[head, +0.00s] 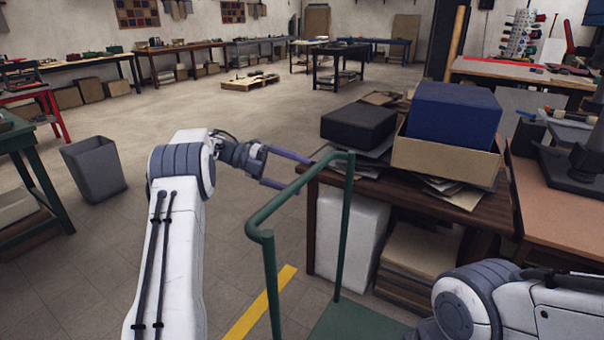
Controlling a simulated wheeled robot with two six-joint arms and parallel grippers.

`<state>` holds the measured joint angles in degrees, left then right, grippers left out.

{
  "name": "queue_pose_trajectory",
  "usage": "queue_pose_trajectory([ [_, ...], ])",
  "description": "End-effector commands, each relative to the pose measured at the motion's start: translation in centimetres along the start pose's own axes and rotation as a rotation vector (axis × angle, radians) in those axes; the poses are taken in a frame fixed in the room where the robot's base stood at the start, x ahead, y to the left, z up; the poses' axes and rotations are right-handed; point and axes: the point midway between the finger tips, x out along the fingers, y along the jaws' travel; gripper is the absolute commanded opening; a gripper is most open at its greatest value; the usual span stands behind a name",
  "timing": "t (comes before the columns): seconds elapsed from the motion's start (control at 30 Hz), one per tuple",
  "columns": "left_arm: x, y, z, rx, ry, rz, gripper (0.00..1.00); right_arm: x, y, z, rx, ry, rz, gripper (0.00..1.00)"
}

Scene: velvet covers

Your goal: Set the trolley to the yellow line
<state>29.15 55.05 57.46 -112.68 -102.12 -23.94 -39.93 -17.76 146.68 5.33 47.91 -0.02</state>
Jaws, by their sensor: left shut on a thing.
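The trolley has a green tube handle (262,215) and a flat green deck (355,322) at the bottom of the head view. The deck is cut off by the lower edge and partly hidden by my right arm. My left gripper (303,175) reaches in from the left and is shut on the handle's top bar, with its two fingers on either side of it. The yellow line (245,318) lies on the floor left of the deck, running obliquely past the handle's near post. My right gripper is out of view; only its arm shows at lower right.
A wooden table (318,178) with a dark box (358,126) and a blue box (453,115) stands close beyond the trolley on the right. A white block (352,238) sits underneath. A grey bin (94,168) stands left.

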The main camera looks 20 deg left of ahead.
Motion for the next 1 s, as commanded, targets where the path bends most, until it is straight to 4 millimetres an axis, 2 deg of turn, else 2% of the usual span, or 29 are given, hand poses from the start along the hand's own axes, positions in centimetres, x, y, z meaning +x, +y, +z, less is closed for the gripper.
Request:
queue_pose_trajectory([
  [0.03,-0.9,-1.1,-0.1,0.014,-0.003,-0.01,0.62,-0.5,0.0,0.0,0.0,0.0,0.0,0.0],
  [0.8,-6.0,-0.1,-0.3,0.007,0.0,-0.008,0.62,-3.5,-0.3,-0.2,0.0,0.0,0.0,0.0],
  [1.0,-6.6,0.1,-0.3,0.006,0.001,-0.006,0.62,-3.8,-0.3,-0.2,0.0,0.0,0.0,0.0],
])
